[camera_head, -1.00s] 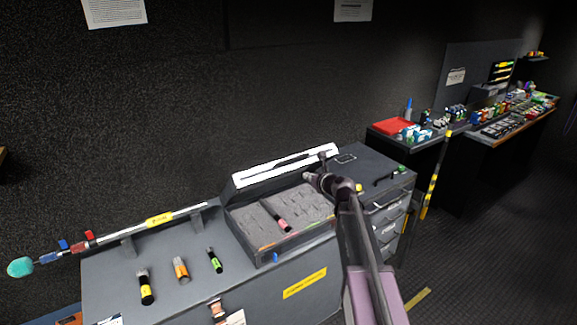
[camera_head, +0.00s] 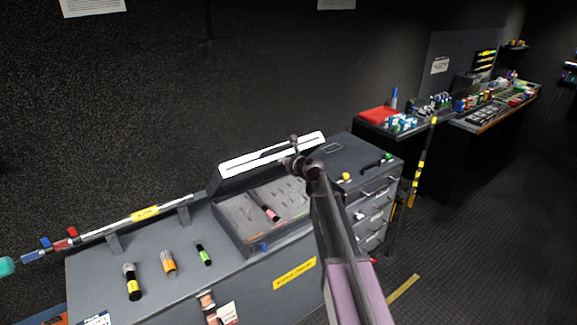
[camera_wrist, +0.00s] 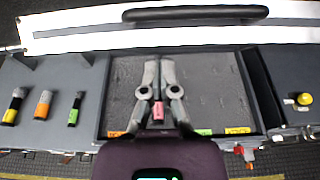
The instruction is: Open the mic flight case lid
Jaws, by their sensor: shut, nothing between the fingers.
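The mic flight case (camera_head: 222,237) sits on the grey counter with its lid (camera_head: 235,183) raised at the back, tilted up from the tray. A white strip runs along the lid's edge, and a black handle on it shows in the wrist view (camera_wrist: 195,14). Grey foam and a pink-banded mic (camera_head: 270,213) show inside the case. My gripper (camera_head: 293,150) is shut and empty, in front of the lid's right part in the head view. In the wrist view my gripper (camera_wrist: 158,65) lies over the foam, below the lid's strip. I cannot tell whether it touches the lid.
A drawer unit (camera_head: 375,205) with a yellow knob on top stands to the right. Floor is open at right.

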